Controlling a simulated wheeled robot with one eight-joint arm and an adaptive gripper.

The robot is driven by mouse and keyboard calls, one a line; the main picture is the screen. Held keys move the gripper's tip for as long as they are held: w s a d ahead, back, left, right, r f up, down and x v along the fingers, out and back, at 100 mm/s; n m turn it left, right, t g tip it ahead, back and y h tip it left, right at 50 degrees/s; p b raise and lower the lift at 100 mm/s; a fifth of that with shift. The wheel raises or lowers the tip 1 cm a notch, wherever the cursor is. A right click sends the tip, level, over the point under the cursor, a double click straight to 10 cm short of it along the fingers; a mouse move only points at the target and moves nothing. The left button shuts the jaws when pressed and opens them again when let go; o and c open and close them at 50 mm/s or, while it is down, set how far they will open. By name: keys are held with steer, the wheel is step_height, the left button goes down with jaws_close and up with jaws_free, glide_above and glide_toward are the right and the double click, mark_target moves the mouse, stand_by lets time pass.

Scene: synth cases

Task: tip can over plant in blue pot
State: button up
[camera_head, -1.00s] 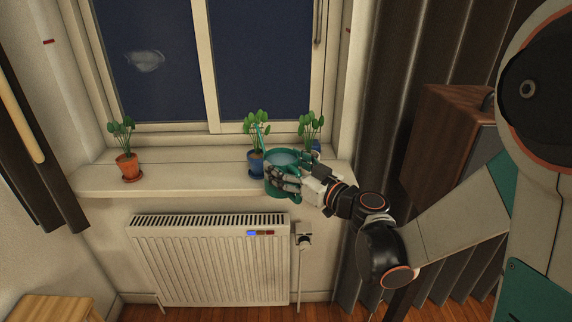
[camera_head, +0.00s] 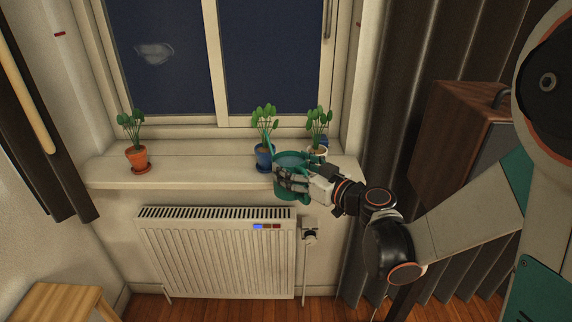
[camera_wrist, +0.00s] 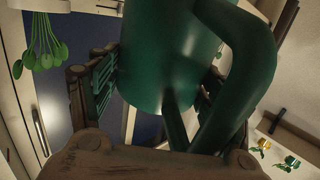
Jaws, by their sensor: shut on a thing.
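The green watering can (camera_head: 291,158) is in my gripper (camera_head: 290,182), in front of the windowsill's right part. Its open top faces up and its thin spout rises at the left, in front of the plant in the blue pot (camera_head: 264,158). I cannot tell whether the spout touches the leaves, and I see no water leaving it. In the wrist view the can's body (camera_wrist: 165,60) and handle fill the middle, between the fingers of my gripper (camera_wrist: 150,100). Leaves of a plant (camera_wrist: 42,50) show at the upper left there.
A plant in an orange pot (camera_head: 138,158) stands at the sill's left. Another plant (camera_head: 319,125) stands right of the blue pot, its pot partly hidden. The windowsill (camera_head: 200,172) is clear between the orange and blue pots. A radiator (camera_head: 215,250) is below.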

steer(key=shift+r+g+h+p, duration=0.5)
steer(key=shift+r+g+p, duration=0.1)
steer(key=shift+p, duration=1.05)
steer(key=shift+r+g+h+p, duration=0.35)
steer(key=shift+r+p, duration=0.45)
steer(key=shift+p, duration=0.5)
stand_by(2.1)
